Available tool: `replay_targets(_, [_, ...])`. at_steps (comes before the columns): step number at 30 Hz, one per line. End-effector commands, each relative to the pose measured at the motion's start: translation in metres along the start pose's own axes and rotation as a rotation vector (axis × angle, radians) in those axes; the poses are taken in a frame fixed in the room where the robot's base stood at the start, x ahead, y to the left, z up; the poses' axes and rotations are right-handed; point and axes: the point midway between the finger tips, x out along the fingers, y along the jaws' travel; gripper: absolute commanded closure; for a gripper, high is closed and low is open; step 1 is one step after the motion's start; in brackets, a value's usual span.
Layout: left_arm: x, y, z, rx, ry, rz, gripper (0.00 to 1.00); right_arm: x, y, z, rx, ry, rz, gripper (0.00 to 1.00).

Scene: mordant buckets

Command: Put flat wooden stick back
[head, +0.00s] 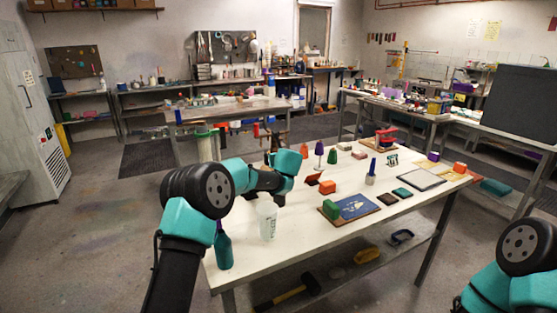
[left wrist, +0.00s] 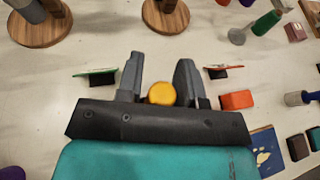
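I cannot make out a flat wooden stick in either view. My left gripper (left wrist: 159,76) has its two dark fingers spread apart above the white table (head: 291,233). A round yellow-orange thing (left wrist: 161,93) shows between the finger bases; I cannot tell whether it touches them or lies below. My right gripper is outside both views.
Two round wooden bases (left wrist: 40,31) (left wrist: 165,22) stand beyond the fingers. An orange block (left wrist: 237,99) lies to their right. A teal bottle (head: 223,250) and a translucent cup (head: 267,221) stand at the near left. A blue board (head: 352,207) lies near the front edge.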

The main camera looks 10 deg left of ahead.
Motion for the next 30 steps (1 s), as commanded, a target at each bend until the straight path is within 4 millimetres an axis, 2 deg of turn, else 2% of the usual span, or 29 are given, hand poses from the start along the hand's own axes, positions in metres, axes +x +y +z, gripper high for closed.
replay_targets(1, [0.000, 0.000, 0.000, 0.000, 0.000, 0.000, 0.61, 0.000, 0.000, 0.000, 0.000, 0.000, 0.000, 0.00])
replay_targets(4, [0.000, 0.000, 0.000, 0.000, 0.000, 0.000, 0.53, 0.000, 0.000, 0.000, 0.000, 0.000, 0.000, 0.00])
replay_targets(14, [-0.002, 0.000, 0.004, -0.001, -0.001, -0.001, 0.53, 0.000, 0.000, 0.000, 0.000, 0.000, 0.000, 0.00])
replay_targets(17, [-0.008, 0.000, 0.004, 0.000, 0.000, -0.001, 0.53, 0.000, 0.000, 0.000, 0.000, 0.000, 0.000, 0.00])
replay_targets(23, [-0.034, 0.000, 0.004, 0.001, -0.001, -0.002, 0.53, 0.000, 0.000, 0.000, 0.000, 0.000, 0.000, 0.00])
replay_targets(30, [-0.079, 0.000, 0.004, 0.000, -0.001, -0.002, 0.53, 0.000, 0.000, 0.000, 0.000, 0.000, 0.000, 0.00])
